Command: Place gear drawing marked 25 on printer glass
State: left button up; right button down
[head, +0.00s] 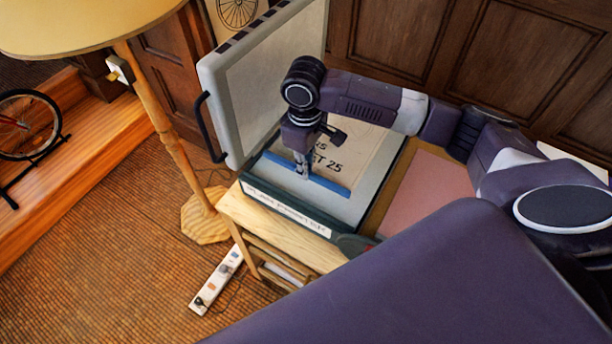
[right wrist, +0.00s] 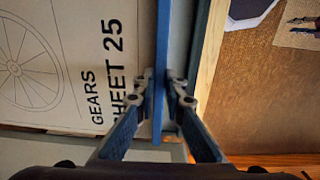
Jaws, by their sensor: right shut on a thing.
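The gear drawing (head: 352,150) is a cream sheet with a blue strip (head: 328,184) along its near edge. "25" reads on it in the head view. The right wrist view shows "GEARS" and "SHEET 25" beside a spoked wheel on the drawing (right wrist: 60,60). My right gripper (head: 303,172) is shut on the blue strip, with one finger each side of it in the right wrist view (right wrist: 165,88). The sheet is over the printer's pale glass bed (head: 345,207); whether it touches the glass I cannot tell. My left gripper is out of view.
The printer's lid (head: 268,95) stands open at the back left. The printer sits on a wooden table (head: 262,225), with a pink panel (head: 428,190) to its right. A floor lamp (head: 155,105) stands at left, and a power strip (head: 217,280) lies on the floor.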

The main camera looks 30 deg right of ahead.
aim_at(305, 188)
jog(key=shift+f, duration=0.75)
notch_tip(305, 188, down, 3)
jog(key=shift+s+f+p, duration=0.1)
jog(key=shift+f+p, duration=0.1)
jog(key=shift+p, duration=0.15)
jog(key=shift+f, duration=0.45)
jog(key=c, duration=2)
grip_release()
